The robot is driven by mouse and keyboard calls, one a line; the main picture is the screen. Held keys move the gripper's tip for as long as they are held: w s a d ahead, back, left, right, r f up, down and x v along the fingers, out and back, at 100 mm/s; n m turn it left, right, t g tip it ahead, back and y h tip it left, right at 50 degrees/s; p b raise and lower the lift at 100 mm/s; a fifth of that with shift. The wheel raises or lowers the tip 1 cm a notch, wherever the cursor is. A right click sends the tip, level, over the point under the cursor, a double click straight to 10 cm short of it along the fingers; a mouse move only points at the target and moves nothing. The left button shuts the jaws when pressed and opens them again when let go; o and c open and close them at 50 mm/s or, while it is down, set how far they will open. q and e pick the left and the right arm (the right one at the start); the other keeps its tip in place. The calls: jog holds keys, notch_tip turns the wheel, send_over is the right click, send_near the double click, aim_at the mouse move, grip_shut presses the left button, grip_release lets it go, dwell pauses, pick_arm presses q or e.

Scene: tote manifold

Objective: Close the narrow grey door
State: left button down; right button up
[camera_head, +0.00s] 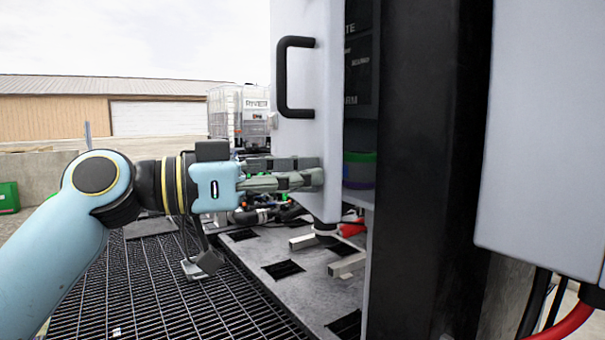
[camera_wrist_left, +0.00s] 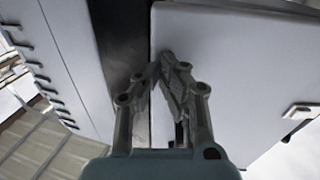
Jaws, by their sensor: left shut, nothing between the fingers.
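The narrow grey door (camera_head: 330,70) with a black bar handle (camera_head: 284,75) stands ajar in the head view. A gap at its right edge shows the cabinet interior. My left gripper (camera_head: 318,173) is shut and empty, its fingertips at the lower part of the door's face, below the handle. I cannot tell whether they touch it. In the left wrist view the shut fingertips (camera_wrist_left: 168,66) are in front of a pale grey panel, beside a dark upright strip. My right gripper is out of view.
Inside the cabinet are dark bins (camera_head: 361,60) and a green and purple container (camera_head: 359,169). A black post (camera_head: 430,170) and a large grey panel (camera_head: 545,130) stand to the right. Metal grating (camera_head: 150,290) covers the floor; hoses lie below the door.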

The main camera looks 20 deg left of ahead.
aim_at(339, 175)
pick_arm(q)
jog(key=b+x, duration=0.2)
jog(key=x, duration=0.4)
jog(key=shift+w+d, duration=0.1)
jog(key=shift+w, duration=0.1)
jog(key=shift+w+d, duration=0.1)
jog(key=shift+w, duration=0.15)
jog(key=shift+d, duration=0.1)
